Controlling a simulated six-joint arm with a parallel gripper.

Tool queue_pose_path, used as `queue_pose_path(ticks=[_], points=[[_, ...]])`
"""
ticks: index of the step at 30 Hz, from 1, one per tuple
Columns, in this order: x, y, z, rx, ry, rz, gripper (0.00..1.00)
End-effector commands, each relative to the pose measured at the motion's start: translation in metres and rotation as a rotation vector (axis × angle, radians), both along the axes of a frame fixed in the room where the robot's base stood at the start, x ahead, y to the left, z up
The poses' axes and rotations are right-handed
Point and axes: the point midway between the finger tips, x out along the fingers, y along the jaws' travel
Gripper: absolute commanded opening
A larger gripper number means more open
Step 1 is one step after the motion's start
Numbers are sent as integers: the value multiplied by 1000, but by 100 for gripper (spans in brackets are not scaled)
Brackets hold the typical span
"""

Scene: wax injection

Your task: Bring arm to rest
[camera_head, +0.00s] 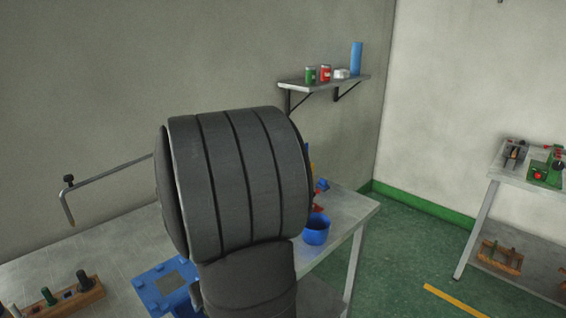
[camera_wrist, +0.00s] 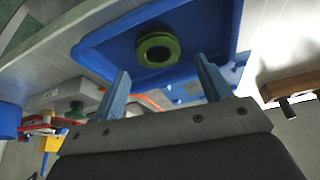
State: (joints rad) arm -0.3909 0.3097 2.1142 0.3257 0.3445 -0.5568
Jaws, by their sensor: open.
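In the wrist view my gripper (camera_wrist: 163,68) is open, its two blue-grey fingers apart with nothing between them. Beyond the fingertips a green ring-shaped part (camera_wrist: 158,49) lies on a blue tray (camera_wrist: 100,47). I cannot tell the exact gap between the fingers and the ring. In the head view my large dark arm link fills the middle and hides the gripper and the ring.
A metal table (camera_head: 110,240) carries a wooden block (camera_head: 72,300) with pegs at lower left and a blue bowl (camera_head: 316,230) near its right edge. A bent rod (camera_head: 110,170) stands at the back. A wall shelf (camera_head: 325,84) holds several containers. A second table (camera_head: 530,178) stands right.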

Motion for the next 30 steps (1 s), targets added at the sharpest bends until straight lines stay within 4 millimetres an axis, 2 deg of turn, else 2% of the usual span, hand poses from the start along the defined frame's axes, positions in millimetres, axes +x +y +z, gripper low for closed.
queue_pose_path(ticks=[3,12,28,29,30], points=[[0,-1,19,0,-4,0,71],[-5,-49,44,0,-1,-7,71],[-13,-117,85,-2,-1,-5,71],[-12,-119,87,-1,0,-6,71],[-1,-119,89,0,0,-10,71]])
